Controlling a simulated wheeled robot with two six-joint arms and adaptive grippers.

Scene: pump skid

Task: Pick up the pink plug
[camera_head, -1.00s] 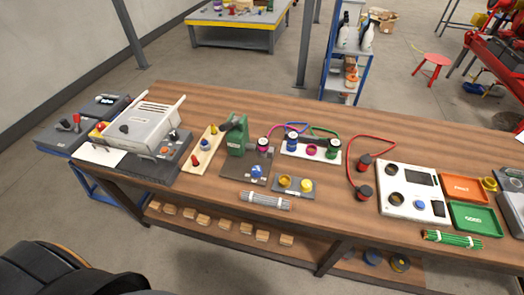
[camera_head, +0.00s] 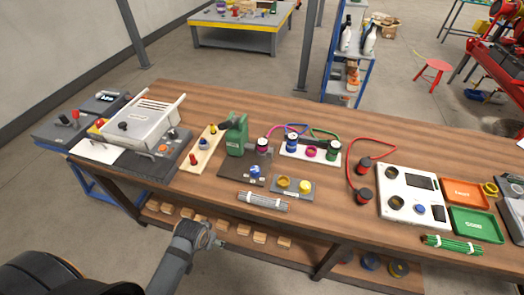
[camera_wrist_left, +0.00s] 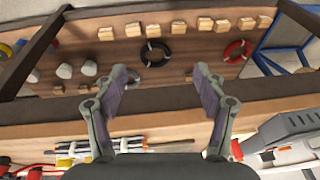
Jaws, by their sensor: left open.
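The pink plug (camera_head: 263,147) is a dark cylinder with a pink cable (camera_head: 276,129) rising from it. It is in the head view, close against the right side of a green stand (camera_head: 237,137); I cannot tell whether it is held there. A white socket panel (camera_head: 296,151) to its right has a bare pink ring (camera_head: 311,153) between a blue plug (camera_head: 292,141) and a green plug (camera_head: 333,154). My left gripper (camera_head: 219,243) is in front of the bench's front edge, well short of the plug. In the left wrist view its fingers (camera_wrist_left: 162,88) are open and empty.
A grey bundle of rods (camera_head: 263,202) and a plate with yellow fittings (camera_head: 290,188) lie between the bench's front edge and the plug. A wooden rack (camera_head: 203,150) stands left of the green stand. The lower shelf holds wooden blocks (camera_head: 259,237).

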